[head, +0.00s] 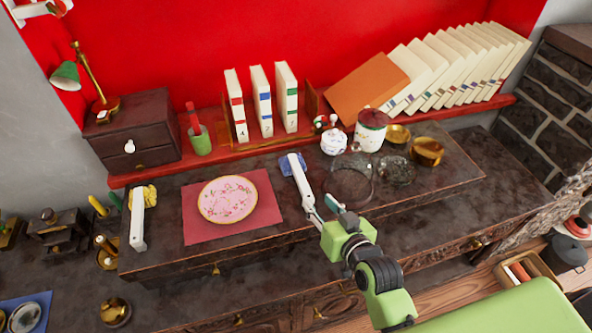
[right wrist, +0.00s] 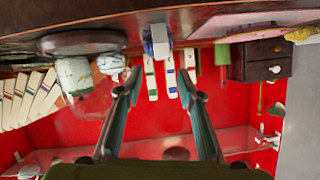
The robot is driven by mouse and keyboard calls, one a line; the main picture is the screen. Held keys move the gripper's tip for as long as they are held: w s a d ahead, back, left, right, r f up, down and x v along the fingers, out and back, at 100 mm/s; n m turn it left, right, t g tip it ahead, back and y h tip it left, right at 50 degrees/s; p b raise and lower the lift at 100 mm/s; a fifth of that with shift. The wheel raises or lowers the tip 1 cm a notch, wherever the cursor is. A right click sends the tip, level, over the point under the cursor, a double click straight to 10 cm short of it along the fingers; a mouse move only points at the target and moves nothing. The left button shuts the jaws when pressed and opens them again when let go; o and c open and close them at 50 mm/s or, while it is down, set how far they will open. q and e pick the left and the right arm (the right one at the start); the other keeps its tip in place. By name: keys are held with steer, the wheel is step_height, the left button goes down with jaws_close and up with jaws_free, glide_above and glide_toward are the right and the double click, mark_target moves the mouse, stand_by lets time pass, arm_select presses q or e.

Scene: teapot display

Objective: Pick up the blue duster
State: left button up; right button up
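The blue duster (head: 302,184) lies on the dark cabinet top, right of the pink mat, its blue head toward the back and its white handle toward me. My right gripper (head: 324,208) is beside the near end of the handle; I cannot tell whether it touches. In the right wrist view, turned upside down, the duster (right wrist: 160,42) shows end-on beyond the spread fingertips (right wrist: 158,80), roughly in line with the gap. The right gripper is open and empty. My left gripper is out of view.
A plate (head: 228,199) lies on the pink mat (head: 197,232). A yellow duster (head: 138,220) lies at left. A clear glass dish (head: 350,186) sits close right of my gripper. A white jar (head: 333,142), a lidded jar (head: 370,130) and brass cups (head: 427,151) stand behind, below shelved books (head: 288,97).

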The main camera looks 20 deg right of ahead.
mark_target(307, 190)
steer(key=x, duration=0.6)
steer(key=shift+w+f+p, duration=0.2)
steer(key=shift+w+p, duration=0.1)
steer(key=shift+w+a+f, duration=0.1)
steer(key=shift+w+a, duration=0.05)
steer(key=shift+w, duration=0.35)
steer(key=p+x, duration=0.1)
steer(key=x, duration=0.3)
steer(key=shift+f, duration=0.2)
jaws_close()
